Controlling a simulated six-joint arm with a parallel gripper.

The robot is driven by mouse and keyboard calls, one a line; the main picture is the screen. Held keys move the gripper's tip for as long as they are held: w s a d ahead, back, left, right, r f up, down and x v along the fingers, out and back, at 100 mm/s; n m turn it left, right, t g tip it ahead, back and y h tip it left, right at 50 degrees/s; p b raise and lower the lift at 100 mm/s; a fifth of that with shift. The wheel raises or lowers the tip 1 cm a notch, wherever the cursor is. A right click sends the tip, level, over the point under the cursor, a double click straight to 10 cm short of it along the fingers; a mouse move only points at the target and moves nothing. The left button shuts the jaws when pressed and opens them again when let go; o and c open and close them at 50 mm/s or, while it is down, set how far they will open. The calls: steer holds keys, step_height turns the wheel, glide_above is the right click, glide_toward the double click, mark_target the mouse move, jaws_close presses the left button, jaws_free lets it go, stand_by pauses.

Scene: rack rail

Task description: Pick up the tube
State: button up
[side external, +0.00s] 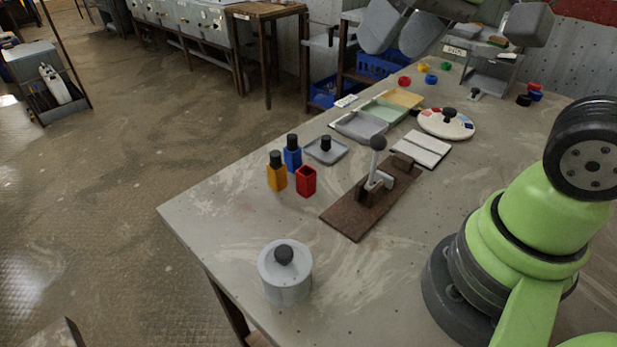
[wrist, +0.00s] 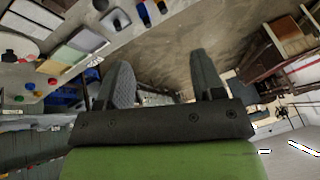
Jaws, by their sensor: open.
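No round tube stands out in either view. The nearest in shape are small upright square holders: a yellow one (side external: 277,178) and a blue one (side external: 292,158) with black tops, and a red one (side external: 306,182) with an open top. They stand close together near the table's left edge. My gripper (wrist: 160,62) is open and empty, its two dark fingers wide apart in the wrist view. In the side view its grey fingers (side external: 400,38) hang at the top, high above the far part of the table and well away from the holders.
A lidded grey canister (side external: 287,278) stands at the front. A lever on a brown board (side external: 345,218), a white notepad-like block (side external: 422,149), a divided tray (side external: 360,126) and a round palette (side external: 460,127) fill the middle. Small coloured pieces lie at the back.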

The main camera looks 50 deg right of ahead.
steer(key=w+f+n+g, duration=0.2)
steer(key=w+f+g, duration=0.1)
steer(key=w+f, duration=0.6)
steer(key=g+h, duration=0.1)
steer(key=g, duration=0.1)
glide_above(306, 182)
steer(key=d, duration=0.2)
step_height(306, 182, down, 7)
steer(key=shift+n, duration=0.6)
steer(key=f, duration=0.5)
steer(key=w+f, duration=0.1)
steer(key=f, duration=0.1)
steer(key=shift+a+f, duration=0.2)
steer(key=shift+f, duration=2.8)
steer(key=shift+c, duration=0.4)
steer(key=c, duration=0.8)
steer(key=shift+r, duration=0.15)
